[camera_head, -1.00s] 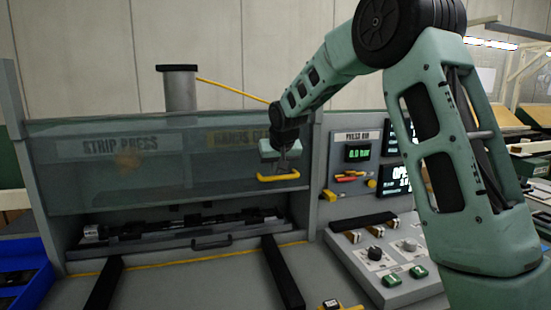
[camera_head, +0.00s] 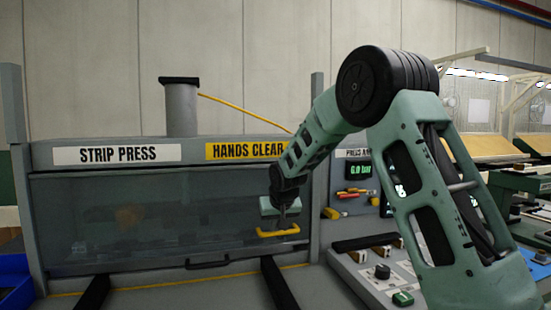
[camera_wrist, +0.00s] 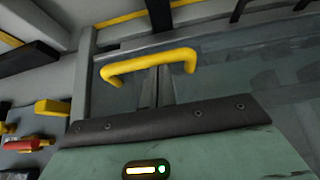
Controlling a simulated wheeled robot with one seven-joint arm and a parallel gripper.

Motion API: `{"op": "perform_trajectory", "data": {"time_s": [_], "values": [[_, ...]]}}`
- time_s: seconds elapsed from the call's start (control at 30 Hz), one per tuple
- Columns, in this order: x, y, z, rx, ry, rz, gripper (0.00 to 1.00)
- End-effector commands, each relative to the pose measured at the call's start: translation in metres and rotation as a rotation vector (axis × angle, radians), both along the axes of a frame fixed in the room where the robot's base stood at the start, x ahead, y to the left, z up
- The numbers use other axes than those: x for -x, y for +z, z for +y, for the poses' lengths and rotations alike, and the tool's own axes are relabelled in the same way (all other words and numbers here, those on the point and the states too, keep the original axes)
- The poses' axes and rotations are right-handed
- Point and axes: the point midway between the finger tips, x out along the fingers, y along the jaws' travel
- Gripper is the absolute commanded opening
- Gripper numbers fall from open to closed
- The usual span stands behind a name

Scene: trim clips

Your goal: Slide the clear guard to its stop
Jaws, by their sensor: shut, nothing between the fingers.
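The clear guard (camera_head: 150,220) is a smoky see-through panel across the front of the strip press, covering the opening below the sign band. Its yellow handle (camera_head: 278,232) is at the right end and also shows in the wrist view (camera_wrist: 148,64). My gripper (camera_head: 283,213) is at that handle. Its fingers (camera_wrist: 157,84) are shut with nothing between them, and the handle's bar crosses by their tips. I cannot tell whether they touch it. The guard's lower edge is near the dark bed handle (camera_head: 207,263); I cannot see whether it rests on a stop.
The STRIP PRESS sign (camera_head: 117,154) and HANDS CLEAR sign (camera_head: 245,150) are above the guard. A blue bin (camera_head: 12,285) is at the lower left. Dark rails (camera_head: 280,285) run toward me.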

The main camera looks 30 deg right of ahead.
Motion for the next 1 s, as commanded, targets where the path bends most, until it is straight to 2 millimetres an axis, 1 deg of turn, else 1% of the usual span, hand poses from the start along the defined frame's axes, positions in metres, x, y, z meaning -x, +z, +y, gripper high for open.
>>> {"op": "perform_trajectory", "data": {"time_s": [0.03, 0.17, 0.27, 0.37, 0.53, 0.57, 0.8, 0.9, 1.0], "values": [[0.002, -0.008, 0.001, -0.003, 0.000, 0.015, 0.00], [0.003, -0.008, 0.001, -0.003, 0.000, 0.017, 0.00], [0.002, -0.003, 0.001, -0.003, 0.000, 0.017, 0.00], [0.000, 0.011, 0.001, -0.003, 0.000, 0.013, 0.00], [-0.006, 0.047, -0.001, 0.000, 0.001, 0.003, 0.00], [-0.003, 0.049, 0.001, 0.000, 0.001, 0.000, 0.00], [0.026, 0.091, 0.010, 0.001, 0.001, -0.005, 0.00], [0.035, 0.106, 0.012, 0.000, 0.001, -0.004, 0.00], [0.040, 0.116, 0.014, 0.000, 0.001, -0.003, 0.00]]}}
